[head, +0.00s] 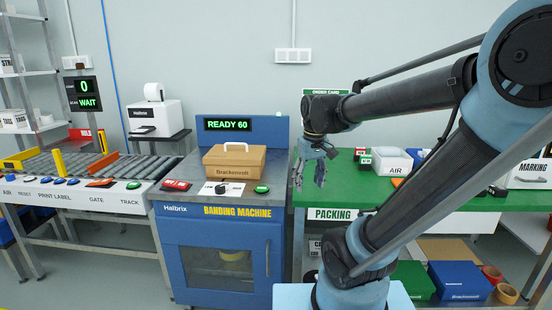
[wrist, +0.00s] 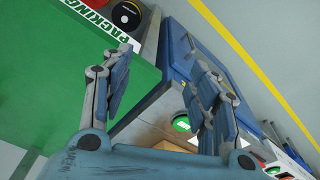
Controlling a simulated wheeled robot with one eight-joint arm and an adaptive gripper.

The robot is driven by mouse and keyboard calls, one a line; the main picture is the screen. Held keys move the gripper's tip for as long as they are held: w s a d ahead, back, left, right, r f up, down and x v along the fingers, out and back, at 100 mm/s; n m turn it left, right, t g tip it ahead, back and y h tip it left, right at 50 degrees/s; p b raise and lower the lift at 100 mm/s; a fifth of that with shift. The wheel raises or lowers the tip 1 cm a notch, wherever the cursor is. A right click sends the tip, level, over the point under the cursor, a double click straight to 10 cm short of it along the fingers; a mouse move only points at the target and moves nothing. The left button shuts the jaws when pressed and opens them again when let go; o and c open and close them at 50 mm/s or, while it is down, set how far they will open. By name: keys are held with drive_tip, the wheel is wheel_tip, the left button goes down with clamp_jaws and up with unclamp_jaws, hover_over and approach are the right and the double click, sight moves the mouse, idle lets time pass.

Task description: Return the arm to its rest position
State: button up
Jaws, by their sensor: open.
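My gripper (head: 309,173) is open and empty in the head view. It hangs in the air, fingers down, near the left end of the green packing bench. In the wrist view the two fingers of my gripper (wrist: 165,95) are spread apart with nothing between them. My arm reaches across the right half of the head view, bent at its joints. A cardboard box (head: 234,162) labelled Brackencroft sits on the blue banding machine (head: 222,236), to the left of my gripper and apart from it. The machine's display (head: 228,125) reads READY 60.
The green packing bench (head: 460,200) is behind and right of my gripper, with a white bin (head: 392,160) on it. A roller conveyor (head: 80,168) stands left, with a label printer (head: 154,115) behind. A green button (head: 262,189) is on the banding machine's front edge.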

drive_tip(key=s+d+f+m, duration=0.4)
drive_tip(key=s+d+f, duration=0.4)
drive_tip(key=s+f, duration=0.2)
drive_tip(key=shift+s+d+f+t, duration=0.2)
drive_tip(key=shift+s+t, duration=0.2)
drive_tip(key=shift+w+f, duration=0.2)
drive_tip(key=shift+w, duration=0.25)
